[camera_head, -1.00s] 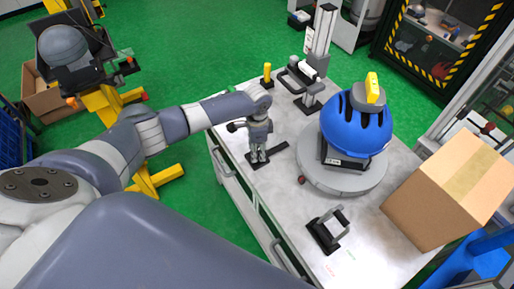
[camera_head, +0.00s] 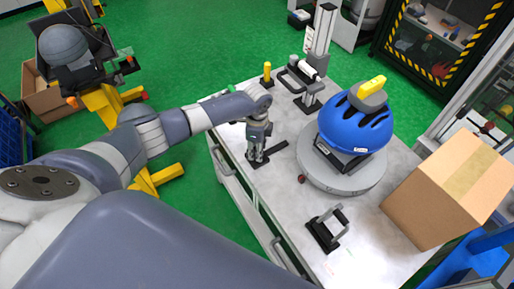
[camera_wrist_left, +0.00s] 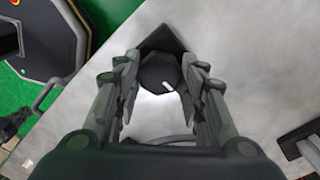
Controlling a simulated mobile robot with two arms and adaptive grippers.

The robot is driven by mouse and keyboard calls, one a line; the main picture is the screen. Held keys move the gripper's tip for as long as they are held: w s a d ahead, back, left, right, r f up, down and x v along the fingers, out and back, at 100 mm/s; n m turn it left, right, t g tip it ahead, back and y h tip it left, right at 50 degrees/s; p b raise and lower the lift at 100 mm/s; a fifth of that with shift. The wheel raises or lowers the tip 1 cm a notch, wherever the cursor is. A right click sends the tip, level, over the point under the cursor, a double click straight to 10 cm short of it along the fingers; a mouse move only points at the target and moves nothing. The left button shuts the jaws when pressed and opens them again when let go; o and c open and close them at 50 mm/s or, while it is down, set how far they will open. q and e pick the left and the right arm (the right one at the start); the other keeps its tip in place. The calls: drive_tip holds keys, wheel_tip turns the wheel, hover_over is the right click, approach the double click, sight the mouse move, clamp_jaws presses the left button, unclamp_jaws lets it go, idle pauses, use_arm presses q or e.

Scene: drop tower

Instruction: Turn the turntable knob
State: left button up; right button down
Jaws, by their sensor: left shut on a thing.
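The turntable (camera_head: 340,186) is a grey disc on the worktable. A blue helmet (camera_head: 350,128) with a yellow block (camera_head: 371,85) on top sits on it. The dark knob (camera_wrist_left: 158,73) stands on a black base plate (camera_wrist_left: 165,38) and shows between the fingers in the left wrist view. My left gripper (camera_head: 257,157) points down at the table, left of the turntable, and is shut on the knob. In the head view the gripper hides most of the knob. My right gripper is not in view.
A cardboard box (camera_head: 430,195) stands right of the turntable. A black bracket with a handle (camera_head: 327,230) is in front. A grey upright post (camera_head: 319,50) and a yellow peg (camera_head: 267,72) stand at the back. The table between gripper and bracket is mostly clear.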

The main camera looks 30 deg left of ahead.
use_arm(q)
drive_tip(key=o, duration=1.1)
drive_tip(key=shift+r, duration=0.15)
wheel_tip(320, 180, up, 12)
drive_tip(key=shift+f, duration=0.15)
